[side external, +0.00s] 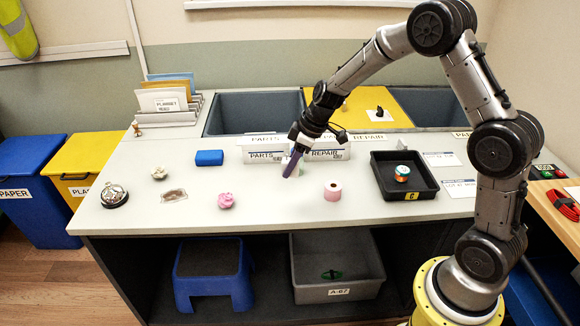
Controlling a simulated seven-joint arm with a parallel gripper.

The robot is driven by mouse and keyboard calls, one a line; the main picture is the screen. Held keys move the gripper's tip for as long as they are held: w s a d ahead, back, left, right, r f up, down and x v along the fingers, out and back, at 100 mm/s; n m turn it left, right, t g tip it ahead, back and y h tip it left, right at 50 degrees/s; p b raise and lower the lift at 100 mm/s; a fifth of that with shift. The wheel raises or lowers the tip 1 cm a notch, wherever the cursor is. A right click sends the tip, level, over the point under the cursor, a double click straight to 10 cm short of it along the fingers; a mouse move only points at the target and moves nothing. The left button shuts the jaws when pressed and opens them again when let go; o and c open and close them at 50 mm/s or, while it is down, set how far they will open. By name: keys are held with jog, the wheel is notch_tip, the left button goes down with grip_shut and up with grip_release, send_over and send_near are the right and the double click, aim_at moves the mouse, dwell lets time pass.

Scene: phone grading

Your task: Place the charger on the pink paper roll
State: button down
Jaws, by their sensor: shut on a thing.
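My gripper (293,161) points down over the middle of the counter, left of and behind the pink paper roll. It is shut on a slim purple thing (291,165), held tilted with its lower end pointing down and left. The purple thing may be the charger, but it is too small to be sure. I cannot tell whether its lower end touches the counter. The pink paper roll (332,191) stands upright on the counter, its round top with the core hole facing up. Nothing lies on it.
A black tray (424,187) with a striped roll (402,173) is to the right. The PARTS and REPAIR signs (327,151) stand behind my gripper. A pink lump (226,200), blue block (209,158) and bell (114,195) are left. The counter around the pink roll is clear.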

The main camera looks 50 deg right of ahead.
jog(key=shift+s+a+n, duration=0.2)
jog(key=shift+s+n, duration=0.3)
jog(key=shift+s, duration=0.05)
jog(key=s+d+r+n+g, duration=0.15)
jog(key=s+d, duration=0.25)
jog(key=s, duration=0.5)
jog(key=s+d+r+t, duration=0.1)
jog(key=s+d+r, duration=0.2)
jog(key=s, duration=0.6)
send_near(328, 186)
jog(key=shift+w+a+f+y, duration=0.4)
jog(key=shift+w+a+f, duration=0.1)
jog(key=shift+f, duration=0.15)
jog(key=shift+w+d+f, duration=0.15)
jog(key=shift+w+f, duration=0.3)
jog(key=shift+f, duration=1.65)
jog(key=shift+f, duration=0.1)
